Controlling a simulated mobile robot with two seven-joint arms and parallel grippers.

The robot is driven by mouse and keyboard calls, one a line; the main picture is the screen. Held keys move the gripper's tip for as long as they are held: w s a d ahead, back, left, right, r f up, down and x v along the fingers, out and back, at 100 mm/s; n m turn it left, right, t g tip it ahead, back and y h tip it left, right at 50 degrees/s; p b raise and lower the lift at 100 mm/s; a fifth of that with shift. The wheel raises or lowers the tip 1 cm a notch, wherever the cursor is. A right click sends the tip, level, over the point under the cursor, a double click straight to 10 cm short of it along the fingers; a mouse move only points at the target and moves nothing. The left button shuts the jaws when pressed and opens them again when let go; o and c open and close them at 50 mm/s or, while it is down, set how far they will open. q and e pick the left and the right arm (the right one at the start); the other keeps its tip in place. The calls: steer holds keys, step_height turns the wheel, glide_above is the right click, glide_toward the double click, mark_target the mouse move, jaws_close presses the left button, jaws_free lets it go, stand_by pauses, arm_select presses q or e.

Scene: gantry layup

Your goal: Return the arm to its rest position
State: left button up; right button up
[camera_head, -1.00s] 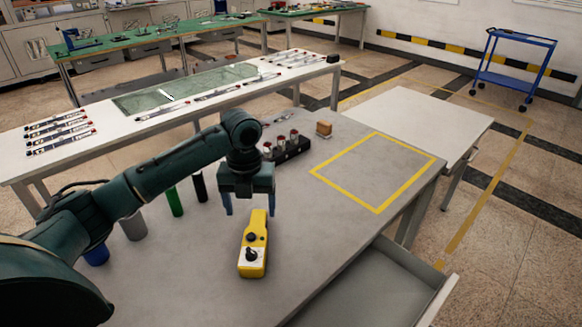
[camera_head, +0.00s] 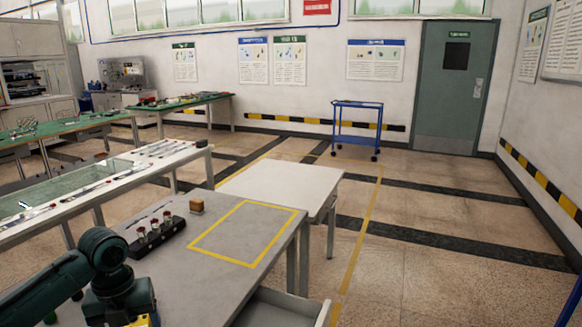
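My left arm comes in at the lower left of the head view. My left gripper (camera_head: 120,303) shows only its upper body, and its fingers are cut off by the bottom edge. A small part of a yellow device (camera_head: 145,321) shows beside the gripper at the bottom edge; whether they touch cannot be seen. My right arm and gripper are out of view.
The grey workbench has a yellow-taped rectangle (camera_head: 247,260), a black holder (camera_head: 156,237) with several red-topped items and a brown block (camera_head: 196,206). An open drawer (camera_head: 285,310) juts from it. A white table (camera_head: 283,186) adjoins; a blue cart (camera_head: 357,128) stands beyond on open floor.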

arm_select(q)
steer(key=s+d+f+n+t+h, duration=0.2)
steer(key=s+d+f+n, duration=0.85)
steer(key=d, duration=0.25)
steer(key=s+a+n+t+y, duration=0.2)
steer(key=s+a+n, duration=0.1)
steer(key=s+n, duration=1.35)
steer(key=w+d+f+n+t+h, duration=0.1)
steer(key=w+d+f+t+h, duration=0.2)
steer(key=w+d+f+t, duration=0.3)
steer(key=shift+w+t, duration=0.3)
steer(key=shift+w, duration=0.95)
steer(key=shift+d+f, duration=0.1)
